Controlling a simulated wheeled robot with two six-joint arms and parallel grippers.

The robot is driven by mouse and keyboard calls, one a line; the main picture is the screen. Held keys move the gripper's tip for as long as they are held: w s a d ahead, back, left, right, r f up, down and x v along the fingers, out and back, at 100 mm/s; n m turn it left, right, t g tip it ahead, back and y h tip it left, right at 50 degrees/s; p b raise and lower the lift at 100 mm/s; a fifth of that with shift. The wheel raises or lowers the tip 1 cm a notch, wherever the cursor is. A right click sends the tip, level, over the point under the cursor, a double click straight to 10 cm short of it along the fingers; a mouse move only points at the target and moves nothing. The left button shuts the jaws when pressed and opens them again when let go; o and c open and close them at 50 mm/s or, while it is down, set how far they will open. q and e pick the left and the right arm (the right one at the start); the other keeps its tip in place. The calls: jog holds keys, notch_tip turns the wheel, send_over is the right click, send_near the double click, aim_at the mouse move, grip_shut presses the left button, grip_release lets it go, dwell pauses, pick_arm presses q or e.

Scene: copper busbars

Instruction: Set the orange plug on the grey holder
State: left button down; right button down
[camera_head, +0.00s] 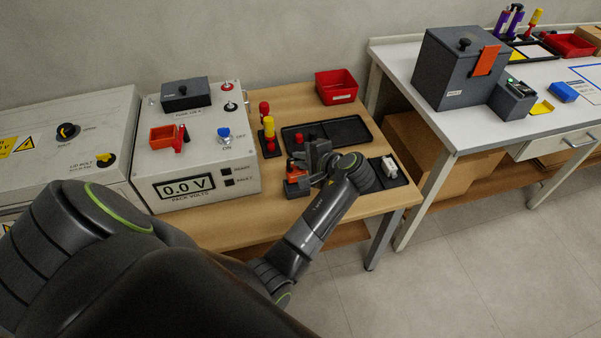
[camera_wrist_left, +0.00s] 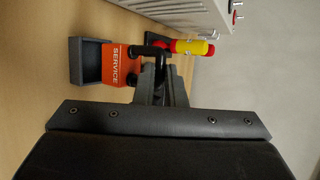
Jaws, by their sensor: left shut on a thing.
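The orange plug (camera_head: 296,174), marked SERVICE in the left wrist view (camera_wrist_left: 115,65), has a black handle. My left gripper (camera_head: 314,160) is shut on that handle; its fingers (camera_wrist_left: 153,75) also show in the left wrist view. The grey holder (camera_head: 293,190), a shallow open-sided box, is right at the plug's far side in the left wrist view (camera_wrist_left: 76,62). The plug overlaps the holder's edge in that picture. I cannot tell whether they touch or whether the plug is above it. My gripper partly hides the plug in the head view. My right gripper is not in view.
A black tray (camera_head: 350,124) and a red bin (camera_head: 336,86) lie farther back on the wooden table. A small tray (camera_head: 404,180) is right.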

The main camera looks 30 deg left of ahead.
aim_at(301, 173)
pick_arm(q)
notch_tip(301, 173, down, 5)
jog(key=shift+r+b, duration=0.1)
jog(key=shift+b, duration=0.25)
jog(key=shift+f, duration=0.2)
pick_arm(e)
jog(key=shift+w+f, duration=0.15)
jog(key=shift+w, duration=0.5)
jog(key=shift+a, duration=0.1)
pick_arm(q)
jog(key=c, duration=1.5)
grip_release()
jog(key=shift+f, duration=0.1)
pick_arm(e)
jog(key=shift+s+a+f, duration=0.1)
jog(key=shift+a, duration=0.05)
